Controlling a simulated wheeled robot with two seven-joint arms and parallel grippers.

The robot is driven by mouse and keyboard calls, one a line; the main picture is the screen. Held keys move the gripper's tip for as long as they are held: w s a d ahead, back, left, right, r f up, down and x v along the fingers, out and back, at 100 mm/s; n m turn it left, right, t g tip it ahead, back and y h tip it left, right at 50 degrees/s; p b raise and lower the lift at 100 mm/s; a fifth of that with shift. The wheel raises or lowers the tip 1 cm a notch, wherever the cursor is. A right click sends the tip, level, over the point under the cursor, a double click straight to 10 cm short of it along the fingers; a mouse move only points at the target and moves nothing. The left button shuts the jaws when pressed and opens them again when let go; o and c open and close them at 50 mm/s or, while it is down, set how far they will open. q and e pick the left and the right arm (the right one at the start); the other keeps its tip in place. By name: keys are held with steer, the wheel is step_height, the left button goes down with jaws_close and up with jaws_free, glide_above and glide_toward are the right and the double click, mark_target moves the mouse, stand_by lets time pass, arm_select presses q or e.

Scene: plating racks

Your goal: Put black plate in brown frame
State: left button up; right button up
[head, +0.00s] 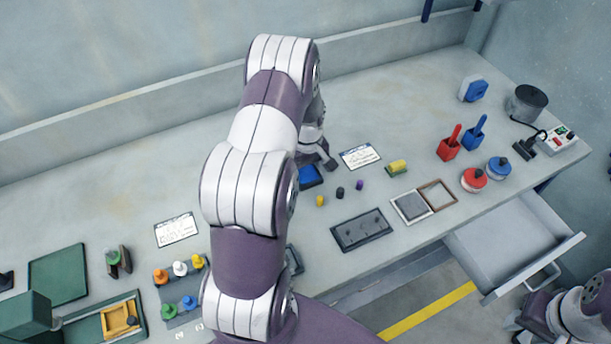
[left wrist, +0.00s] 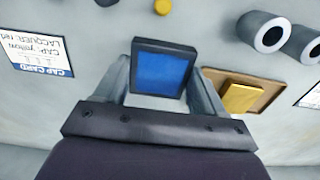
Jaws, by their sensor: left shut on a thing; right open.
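My left gripper (head: 322,160) is shut on a small square piece (left wrist: 160,72) with a black rim and a blue face. In the head view this blue piece (head: 310,176) shows beside the left fingers, partly hidden by my arm. I cannot tell whether it touches the table. The brown frame (head: 453,205) lies empty on the table near the front edge.
A dark rack (head: 362,229) lies left of the frames. Red and blue holders (head: 448,149) and round pots (head: 474,180) stand to the right. A yellow block (head: 397,167) is behind the frames. An open drawer (head: 515,240) juts out at the front right.

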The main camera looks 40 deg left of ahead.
mark_target(307, 175)
arm_select(q)
step_height(307, 175, down, 3)
steer(key=shift+s+f+p, duration=0.15)
steer(key=shift+f+p, duration=0.05)
steer(key=shift+p, duration=0.4)
steer(key=shift+f, duration=0.45)
steer(key=o, duration=1.5)
